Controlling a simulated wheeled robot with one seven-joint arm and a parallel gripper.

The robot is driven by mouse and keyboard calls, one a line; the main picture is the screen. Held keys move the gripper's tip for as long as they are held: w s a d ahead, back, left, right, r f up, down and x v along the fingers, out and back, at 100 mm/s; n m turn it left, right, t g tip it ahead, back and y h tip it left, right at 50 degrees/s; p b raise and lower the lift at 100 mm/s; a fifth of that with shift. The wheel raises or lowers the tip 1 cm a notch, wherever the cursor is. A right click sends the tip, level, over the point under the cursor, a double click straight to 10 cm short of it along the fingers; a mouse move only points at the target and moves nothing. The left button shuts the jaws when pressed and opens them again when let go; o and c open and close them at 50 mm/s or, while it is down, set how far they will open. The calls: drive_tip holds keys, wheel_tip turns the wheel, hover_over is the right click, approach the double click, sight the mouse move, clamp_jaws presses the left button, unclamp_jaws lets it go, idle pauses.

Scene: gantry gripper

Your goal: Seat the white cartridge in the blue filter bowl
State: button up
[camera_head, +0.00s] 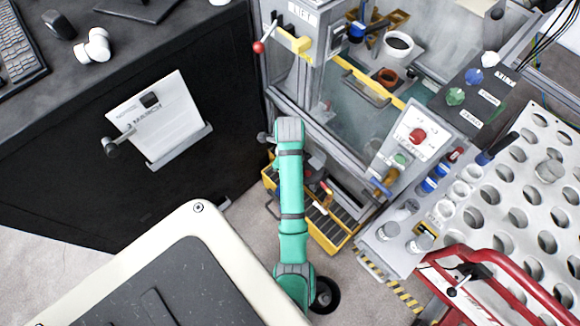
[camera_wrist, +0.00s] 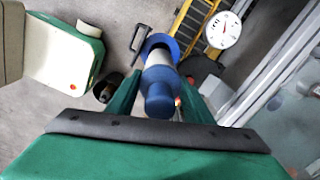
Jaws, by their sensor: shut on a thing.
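In the wrist view my gripper (camera_wrist: 158,92) is shut on the white cartridge (camera_wrist: 162,59), which has a blue cap at its near end between my green fingers. Beyond the cartridge, in line with it, is the round blue filter bowl (camera_wrist: 147,46). The cartridge overlaps the bowl's opening in this view; I cannot tell whether its far end is inside or just above. In the head view my green arm reaches to the front of the gantry cabinet, and it hides the gripper, cartridge and bowl.
A white dial gauge (camera_wrist: 223,30) stands right of the bowl in the wrist view. A yellow-edged bin (camera_head: 330,236) lies beside my arm in the head view. The cabinet frame (camera_head: 325,140), a perforated rack (camera_head: 500,190) and a red frame (camera_head: 490,262) crowd the right. Grey floor shows lower left.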

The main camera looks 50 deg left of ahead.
idle(0.3)
drive_tip(key=shift+f, duration=2.85)
drive_tip(key=shift+s+a, duration=0.1)
